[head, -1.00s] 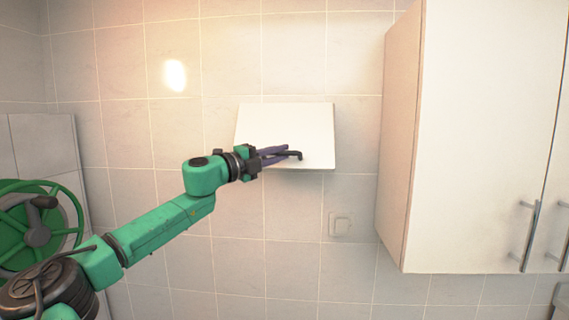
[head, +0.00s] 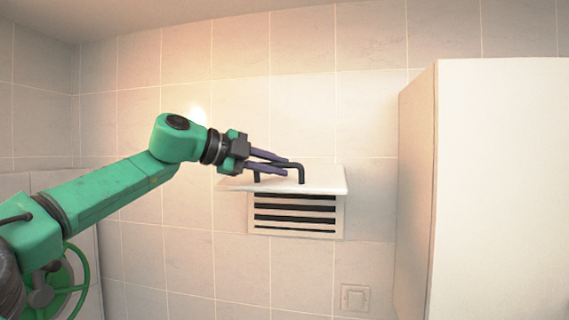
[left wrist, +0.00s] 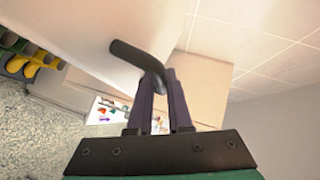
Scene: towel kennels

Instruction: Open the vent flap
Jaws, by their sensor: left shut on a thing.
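The white vent flap (head: 322,180) is raised on the tiled wall and stands out nearly level, with its black handle (head: 301,174) on top. Below it the slatted vent grille (head: 295,215) is uncovered. My left gripper (head: 285,165) is shut on the handle, its two purple fingers around the bar. The left wrist view shows the same handle (left wrist: 128,50) between the fingertips, against the pale flap (left wrist: 80,30). My right gripper is in neither view.
A white wall cabinet (head: 500,190) stands out to the right of the vent. A wall switch (head: 354,298) is below the vent. A green wheel (head: 65,285) is at the lower left, behind my left arm.

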